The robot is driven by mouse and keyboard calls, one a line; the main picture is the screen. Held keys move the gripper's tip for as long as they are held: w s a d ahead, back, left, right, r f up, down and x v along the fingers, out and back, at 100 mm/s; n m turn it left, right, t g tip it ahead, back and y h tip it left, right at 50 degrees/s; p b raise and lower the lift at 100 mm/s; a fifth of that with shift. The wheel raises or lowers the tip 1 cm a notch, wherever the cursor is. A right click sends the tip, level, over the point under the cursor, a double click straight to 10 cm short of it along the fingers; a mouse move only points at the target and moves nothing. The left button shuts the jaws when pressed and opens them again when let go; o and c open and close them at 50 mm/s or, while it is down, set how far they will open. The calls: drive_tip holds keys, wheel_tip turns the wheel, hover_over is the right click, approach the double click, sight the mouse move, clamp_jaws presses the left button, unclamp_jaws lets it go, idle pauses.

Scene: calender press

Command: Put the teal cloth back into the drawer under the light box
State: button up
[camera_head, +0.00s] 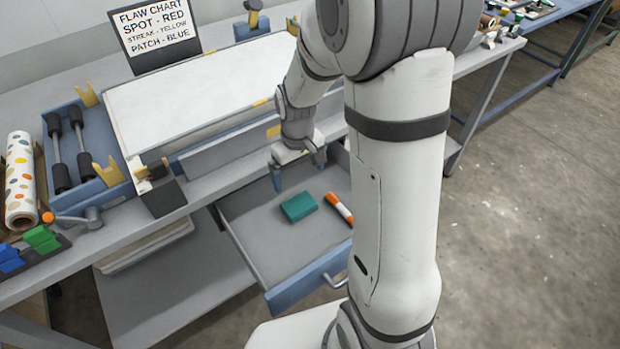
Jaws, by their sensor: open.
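The teal cloth (299,207) lies folded on the floor of the open drawer (262,238), which is pulled out below the light box (205,85). The drawer has a blue front with a handle. My gripper (298,177) is open and empty, pointing down above the back part of the drawer. It is apart from the cloth, up and behind it in the picture. My arm hides the drawer's right side and part of the light box.
An orange and white marker (340,208) lies in the drawer, right of the cloth. A blue tray with black rollers (72,160), a dotted roll (20,180) and green and blue blocks (40,240) stand left. A flaw chart sign (155,30) stands behind the light box.

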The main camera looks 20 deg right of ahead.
drive_tip(key=s+d+r+m+t, duration=0.1)
drive_tip(key=s+r+m+t, duration=0.1)
drive_tip(key=s+r, duration=1.2)
drive_tip(key=shift+s+d+m+t, duration=0.2)
drive_tip(key=shift+s+m+t, duration=0.1)
drive_tip(key=shift+s+m, duration=0.5)
drive_tip(key=shift+s, duration=0.2)
